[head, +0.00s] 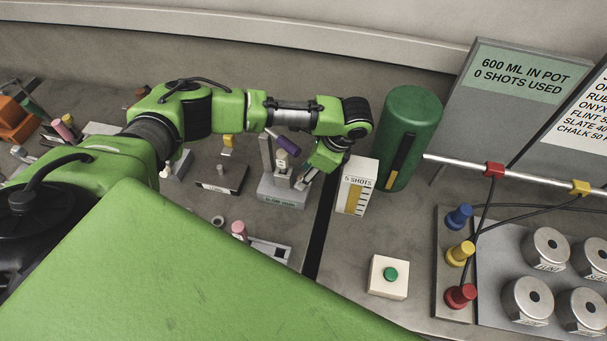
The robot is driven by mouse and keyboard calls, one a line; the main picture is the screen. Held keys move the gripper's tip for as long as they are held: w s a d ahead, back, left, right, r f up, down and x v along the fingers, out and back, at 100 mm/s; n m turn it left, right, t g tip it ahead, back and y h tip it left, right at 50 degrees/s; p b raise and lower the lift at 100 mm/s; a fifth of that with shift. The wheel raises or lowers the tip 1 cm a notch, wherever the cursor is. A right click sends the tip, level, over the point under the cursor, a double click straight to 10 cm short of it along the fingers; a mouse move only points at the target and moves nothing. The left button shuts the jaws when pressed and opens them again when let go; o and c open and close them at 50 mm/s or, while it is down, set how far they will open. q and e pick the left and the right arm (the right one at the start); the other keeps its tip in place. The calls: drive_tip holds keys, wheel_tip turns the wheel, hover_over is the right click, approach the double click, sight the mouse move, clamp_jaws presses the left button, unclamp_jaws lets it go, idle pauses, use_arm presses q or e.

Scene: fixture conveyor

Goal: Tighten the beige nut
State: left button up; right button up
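My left gripper (303,181) points down and to the left, over the right side of a grey fixture (284,196) with a green label. Its fingers are small and partly hidden, so I cannot tell whether they are open or shut. A pale, beige-looking cylinder (282,160) stands on this fixture, just left of the gripper, under a purple handle (285,144). I cannot tell for sure that this is the beige nut, or whether the fingers touch anything. My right gripper is not in view.
A beige "5 SHOTS" box (357,188) and a green cylinder (408,138) stand close right of the gripper. Dark fixture (220,178) and pink-topped part (239,229) lie left. A green button box (388,277) sits in front. Metal pots (527,300) and coloured knobs (461,253) are right.

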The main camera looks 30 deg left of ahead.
use_arm(q)
drive_tip(key=v, duration=1)
